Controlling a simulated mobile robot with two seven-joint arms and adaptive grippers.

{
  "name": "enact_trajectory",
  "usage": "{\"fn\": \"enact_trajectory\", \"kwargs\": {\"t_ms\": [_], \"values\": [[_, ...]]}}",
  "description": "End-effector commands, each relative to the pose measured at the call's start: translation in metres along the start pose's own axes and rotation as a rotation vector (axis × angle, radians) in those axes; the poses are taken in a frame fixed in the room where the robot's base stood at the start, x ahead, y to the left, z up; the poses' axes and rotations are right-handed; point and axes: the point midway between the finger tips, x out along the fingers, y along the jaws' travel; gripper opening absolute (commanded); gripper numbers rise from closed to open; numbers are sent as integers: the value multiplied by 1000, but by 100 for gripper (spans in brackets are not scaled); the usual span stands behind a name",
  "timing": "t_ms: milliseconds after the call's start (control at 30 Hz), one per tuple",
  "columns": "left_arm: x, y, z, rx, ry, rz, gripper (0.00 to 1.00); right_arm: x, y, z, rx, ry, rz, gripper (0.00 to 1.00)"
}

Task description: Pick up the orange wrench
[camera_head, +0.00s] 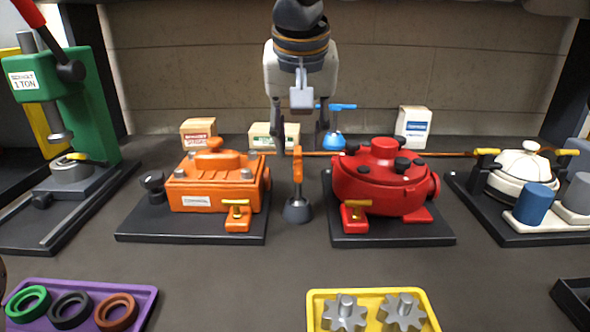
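The orange wrench (297,167) stands upright in a small grey cone-shaped holder (298,211), between the orange motor and the red motor. My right gripper (300,135) reaches down from the top middle of the head view. Its two fingers are spread apart, with nothing seen held between them. In the picture it sits just above the wrench's top; the exact depth gap is hard to tell. My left gripper is not in view.
The orange motor (215,187) is left of the wrench and the red motor (384,180) right. A blue tool (335,107) stands behind. A green press (70,95) is far left. Purple (148,292) and yellow (428,298) trays lie in front, with clear table between.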

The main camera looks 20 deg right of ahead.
Motion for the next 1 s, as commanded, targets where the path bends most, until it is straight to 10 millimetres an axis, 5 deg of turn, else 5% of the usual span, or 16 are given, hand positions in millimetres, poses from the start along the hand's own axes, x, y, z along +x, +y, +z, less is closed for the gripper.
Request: {"fn": "enact_trajectory", "kwargs": {"t_ms": [400, 667, 833, 1000], "values": [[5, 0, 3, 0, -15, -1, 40, 68, -1, -5, 0, -3, 1, 37], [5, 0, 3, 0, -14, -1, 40, 71, -1, -6, 0, 1, 0, 37], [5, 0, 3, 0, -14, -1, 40, 71, -1, -6, 0, 0, 0, 0], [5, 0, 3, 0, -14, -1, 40, 71, -1, -6, 1, 1, -1, 0]]}}
